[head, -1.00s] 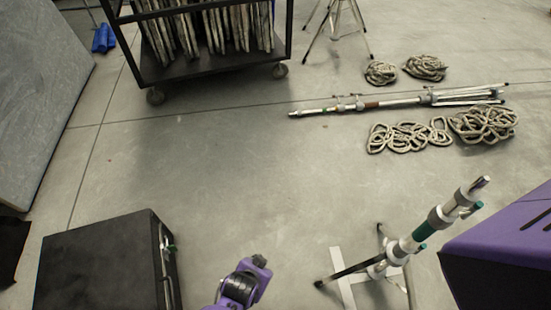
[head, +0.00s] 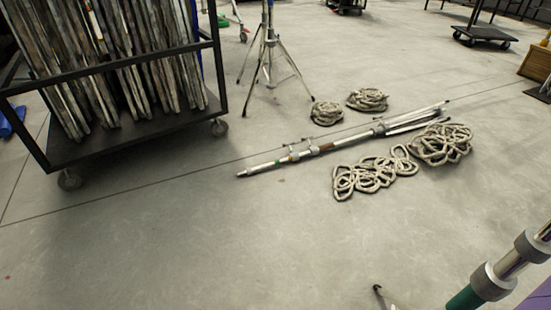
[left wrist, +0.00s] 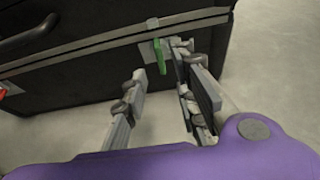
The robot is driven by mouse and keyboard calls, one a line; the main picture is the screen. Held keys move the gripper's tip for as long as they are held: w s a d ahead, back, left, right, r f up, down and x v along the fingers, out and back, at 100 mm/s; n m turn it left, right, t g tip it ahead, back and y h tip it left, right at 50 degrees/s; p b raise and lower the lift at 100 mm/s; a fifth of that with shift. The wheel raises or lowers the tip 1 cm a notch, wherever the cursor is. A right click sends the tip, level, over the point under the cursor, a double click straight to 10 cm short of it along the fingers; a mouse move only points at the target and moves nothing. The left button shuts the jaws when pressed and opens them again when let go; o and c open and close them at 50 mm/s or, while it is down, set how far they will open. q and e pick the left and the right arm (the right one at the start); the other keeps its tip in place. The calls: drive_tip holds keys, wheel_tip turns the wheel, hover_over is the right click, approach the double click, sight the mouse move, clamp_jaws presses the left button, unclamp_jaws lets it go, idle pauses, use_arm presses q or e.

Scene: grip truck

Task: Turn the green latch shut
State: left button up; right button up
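The green latch (left wrist: 160,57) shows in the left wrist view, on a small metal plate at the seam of a black case (left wrist: 95,75). It stands roughly upright in that picture. My left gripper (left wrist: 162,68) is open in front of the case. The latch is between the fingertips, close to the right finger; I cannot tell whether they touch. The right gripper is in neither current view. The case and latch are outside the current head view.
A red part (left wrist: 8,92) sits on the case at the left, below a black handle (left wrist: 28,35). In the head view, a stand (head: 492,278) is close at lower right. A cart of panels (head: 130,140), coiled ropes (head: 372,175) and a lying stand (head: 320,148) are farther off. The middle floor is clear.

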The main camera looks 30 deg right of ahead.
use_arm(q)
drive_tip(key=b+x, duration=0.1)
drive_tip(key=x, duration=0.6)
drive_tip(key=shift+f+b, duration=0.15)
drive_tip(key=shift+b, duration=0.2)
clamp_jaws()
